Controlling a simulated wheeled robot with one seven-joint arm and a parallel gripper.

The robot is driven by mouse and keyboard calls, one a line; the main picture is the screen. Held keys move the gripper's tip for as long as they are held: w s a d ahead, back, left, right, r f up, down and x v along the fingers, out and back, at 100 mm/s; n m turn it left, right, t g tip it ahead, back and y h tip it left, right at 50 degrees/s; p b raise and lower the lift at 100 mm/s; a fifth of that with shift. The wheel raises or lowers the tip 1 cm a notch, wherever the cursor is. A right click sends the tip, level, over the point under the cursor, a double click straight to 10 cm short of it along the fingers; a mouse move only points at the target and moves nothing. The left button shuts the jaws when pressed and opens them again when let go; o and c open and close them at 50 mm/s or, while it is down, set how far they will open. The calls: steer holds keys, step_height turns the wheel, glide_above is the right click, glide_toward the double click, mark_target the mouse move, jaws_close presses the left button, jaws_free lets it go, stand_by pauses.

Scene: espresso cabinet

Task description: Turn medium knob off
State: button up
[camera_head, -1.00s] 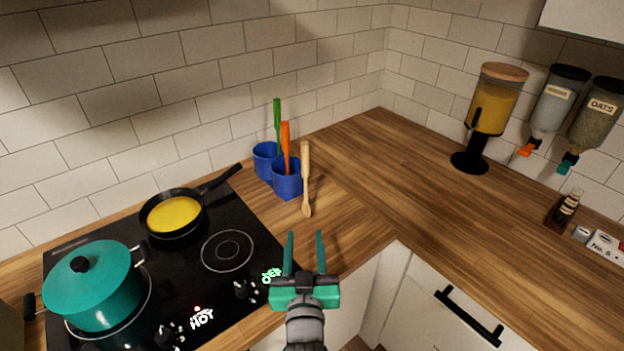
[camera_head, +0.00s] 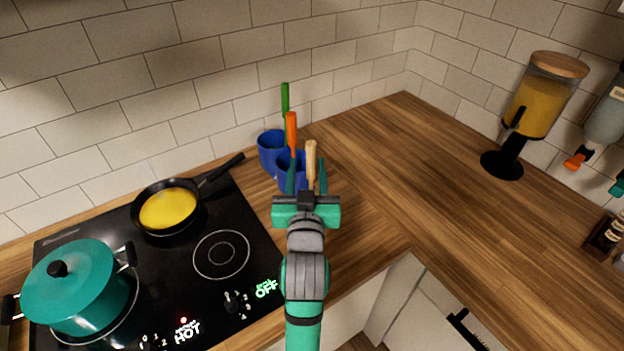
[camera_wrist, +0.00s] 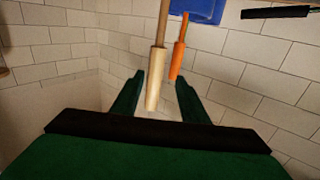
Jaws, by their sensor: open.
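The black cooktop (camera_head: 262,238) has two knobs at its front edge. The right knob (camera_head: 235,302) stands beside a green "OFF" label (camera_head: 266,288). The left knob (camera_head: 150,342), partly cut off by the bottom edge, stands beside a white "HOT" label (camera_head: 187,331) with a red light above it. The small words on the labels are too blurred to tell which knob is medium. My gripper (camera_head: 306,180) is open, right of and beyond the knobs, in front of the blue cups. In the wrist view, a wooden handle (camera_wrist: 155,80) shows between its fingertips (camera_wrist: 160,86), apparently not gripped.
A teal pot (camera_head: 78,285) stands front left on the cooktop and a black pan (camera_head: 145,222) with yellow contents behind it. Blue cups (camera_head: 270,146) hold utensils, including an orange-handled one (camera_wrist: 178,52). The wooden counter (camera_head: 410,170) is clear in the middle; a dispenser (camera_head: 535,105) stands at right.

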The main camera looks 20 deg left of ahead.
steer(key=shift+w+d, duration=0.1)
steer(key=shift+w, duration=1.05)
steer(key=shift+x, duration=2.15)
steer(key=shift+f, duration=0.15)
jaws_close()
